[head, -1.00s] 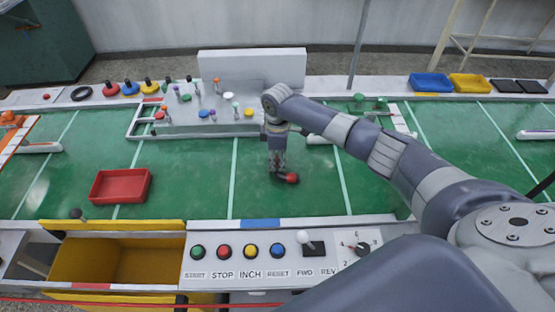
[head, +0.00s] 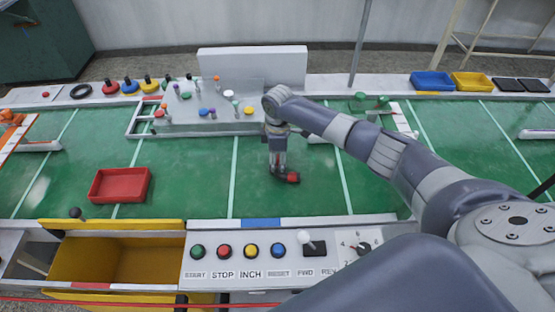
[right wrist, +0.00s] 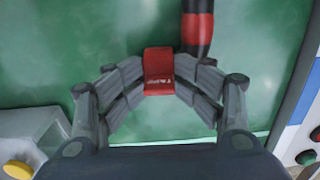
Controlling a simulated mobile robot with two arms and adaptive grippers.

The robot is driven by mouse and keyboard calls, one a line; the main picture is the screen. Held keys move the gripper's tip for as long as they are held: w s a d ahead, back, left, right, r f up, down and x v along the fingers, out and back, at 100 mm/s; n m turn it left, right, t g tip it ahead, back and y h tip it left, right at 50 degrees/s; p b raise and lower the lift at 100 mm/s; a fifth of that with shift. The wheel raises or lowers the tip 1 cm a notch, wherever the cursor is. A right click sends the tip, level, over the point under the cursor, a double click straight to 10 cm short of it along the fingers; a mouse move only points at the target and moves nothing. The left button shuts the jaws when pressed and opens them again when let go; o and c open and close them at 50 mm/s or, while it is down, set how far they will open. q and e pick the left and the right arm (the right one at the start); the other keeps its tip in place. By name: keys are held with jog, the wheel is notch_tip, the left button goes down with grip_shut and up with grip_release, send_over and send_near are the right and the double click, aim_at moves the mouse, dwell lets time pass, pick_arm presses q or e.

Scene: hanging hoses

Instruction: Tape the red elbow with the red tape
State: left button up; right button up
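My right gripper (head: 279,172) points down low over the middle of the green surface. In the right wrist view (right wrist: 158,75) its fingers close from both sides on a red piece (right wrist: 158,62) with small white lettering. A black and red tube-like piece (right wrist: 197,28) is just beyond it; I cannot tell whether they touch. In the head view the red piece (head: 292,177) shows beside the fingertips. I cannot tell which part is the elbow and which is tape. My left gripper is not in view.
A red tray (head: 120,185) lies left on the green surface. A panel with coloured fittings (head: 205,105) stands behind the gripper. A button panel (head: 237,265) and yellow bin (head: 130,262) are in front. Blue (head: 430,83) and yellow (head: 470,83) trays sit at back right.

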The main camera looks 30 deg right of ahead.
jog(key=shift+s+f, duration=0.2)
jog(key=shift+s, duration=0.1)
notch_tip(320, 180, up, 12)
jog(key=shift+w+r, duration=0.25)
jog(key=shift+c, duration=0.2)
jog(key=shift+r, duration=0.1)
jog(key=c, duration=0.5)
jog(key=r+p, duration=0.1)
jog(key=p, duration=0.4)
grip_shut()
notch_tip(320, 180, down, 5)
jog(key=b, duration=0.5)
jog(key=shift+d, duration=0.1)
jog(key=shift+f, duration=1.05)
